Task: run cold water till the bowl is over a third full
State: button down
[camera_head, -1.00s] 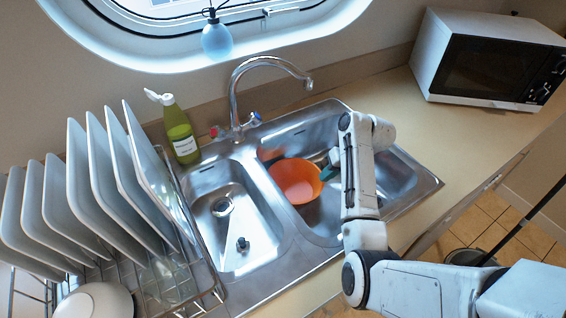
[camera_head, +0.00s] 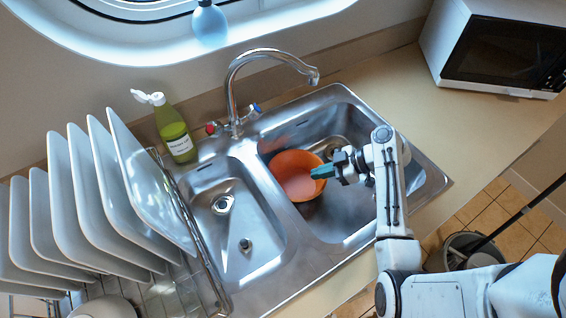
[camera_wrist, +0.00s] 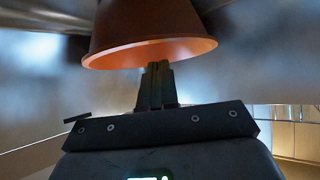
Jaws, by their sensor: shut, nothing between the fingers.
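An orange bowl (camera_head: 279,168) sits in the right basin of the steel sink, and its inside looks paler pink. I cannot tell whether it holds water. The tap (camera_head: 268,54) arches above the basin, with its spout end at the right. I see no stream from it. A red knob (camera_head: 211,128) is left of the tap's base and a blue knob (camera_head: 256,108) is right of it. My gripper (camera_head: 314,173) is shut and empty at the bowl's right rim. In the wrist view the fingertips (camera_wrist: 157,66) are close to the bowl's rim (camera_wrist: 150,52); contact is unclear.
A green bottle (camera_head: 174,130) stands behind the left basin. A rack of grey plates (camera_head: 72,195) fills the left counter. A microwave (camera_head: 500,50) stands at the back right. The counter between it and the sink is clear. A bucket (camera_head: 462,250) stands on the floor at right.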

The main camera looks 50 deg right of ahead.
send_over(279, 173)
jog(key=s+a, duration=0.3)
jog(key=s, duration=0.1)
jog(key=shift+w+a+f, duration=0.1)
jog(key=shift+w+f, duration=0.45)
jog(key=shift+f, duration=0.2)
jog(key=shift+f+b, duration=0.1)
jog(key=shift+b, duration=0.3)
jog(key=shift+s+d+f, duration=0.1)
jog(key=shift+s+d, duration=0.25)
jog(key=shift+s, duration=0.2)
jog(key=shift+r, duration=0.25)
jog(key=shift+w+r, duration=0.15)
jog(key=shift+r, duration=0.4)
